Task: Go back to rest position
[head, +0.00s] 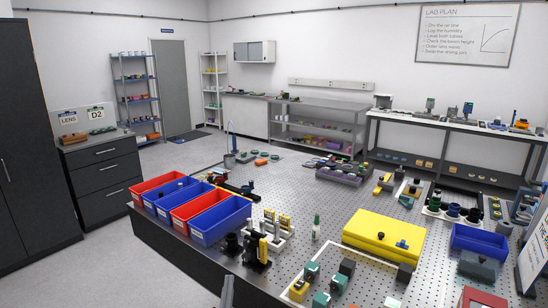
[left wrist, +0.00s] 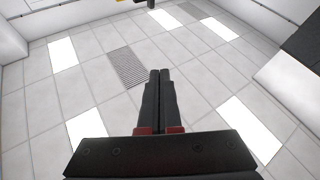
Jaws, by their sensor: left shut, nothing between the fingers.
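My left gripper (head: 227,292) shows only as a small grey tip at the bottom edge of the head view, in front of the near edge of the optical table (head: 180,243). In the left wrist view my left gripper (left wrist: 160,75) points up at the ceiling. Its two dark fingers are together with nothing between them. My right gripper is in neither view.
Red and blue bins (head: 222,222) line the table's left edge. A black post mount (head: 256,252) stands near my left gripper. A yellow case (head: 384,234) lies further right. Floor is clear left of the table. The wrist view shows ceiling tiles.

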